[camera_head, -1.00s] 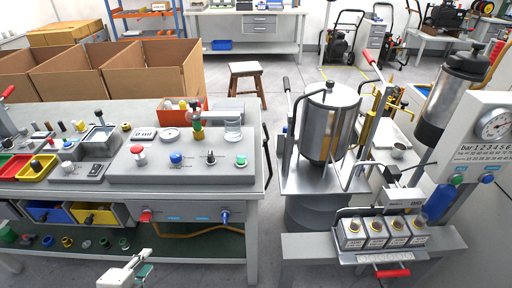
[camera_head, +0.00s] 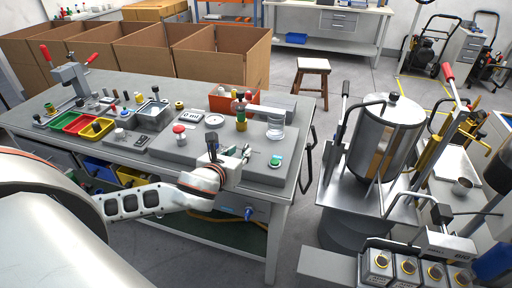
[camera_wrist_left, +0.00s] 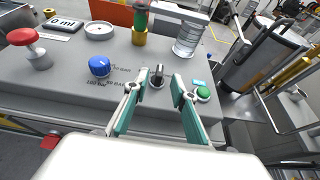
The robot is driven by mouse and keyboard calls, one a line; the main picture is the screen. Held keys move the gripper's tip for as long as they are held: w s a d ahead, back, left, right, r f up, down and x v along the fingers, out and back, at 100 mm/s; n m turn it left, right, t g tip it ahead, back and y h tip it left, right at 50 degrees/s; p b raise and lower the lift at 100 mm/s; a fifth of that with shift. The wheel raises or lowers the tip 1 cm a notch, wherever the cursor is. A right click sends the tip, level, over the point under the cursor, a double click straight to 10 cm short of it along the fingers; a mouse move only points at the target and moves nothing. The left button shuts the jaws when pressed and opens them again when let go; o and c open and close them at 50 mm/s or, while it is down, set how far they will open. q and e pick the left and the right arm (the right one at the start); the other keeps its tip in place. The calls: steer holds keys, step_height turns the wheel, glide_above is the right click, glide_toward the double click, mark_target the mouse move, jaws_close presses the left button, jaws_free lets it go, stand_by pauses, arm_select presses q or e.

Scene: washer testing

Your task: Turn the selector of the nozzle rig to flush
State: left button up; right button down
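The nozzle rig is a grey sloped console (camera_head: 262,175) at the right end of the bench. It carries a red mushroom button (camera_head: 180,130), a blue knob (camera_wrist_left: 100,66), a small black selector knob (camera_wrist_left: 157,75) and a green button (camera_wrist_left: 203,93). My left gripper (camera_head: 240,153) is over the console's front, hiding the blue knob and selector in the head view. In the left wrist view its two green-padded fingers (camera_wrist_left: 155,92) are apart, with the selector seen between and just beyond their tips. I cannot tell whether they touch it. My right gripper is not in view.
A brass-and-green nozzle (camera_head: 240,112), a glass beaker (camera_head: 276,127) and a "0 ml" display (camera_head: 189,116) stand behind the controls. Coloured trays (camera_head: 76,123) are further left. A steel tank (camera_head: 385,138) stands right of the bench, across a floor gap.

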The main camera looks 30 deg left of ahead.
mark_target(245, 147)
arm_select(q)
steer(key=b+x, duration=0.1)
steer(key=x, duration=0.5)
steer(key=shift+w+f, duration=0.1)
steer(key=shift+w, duration=0.05)
jaws_close()
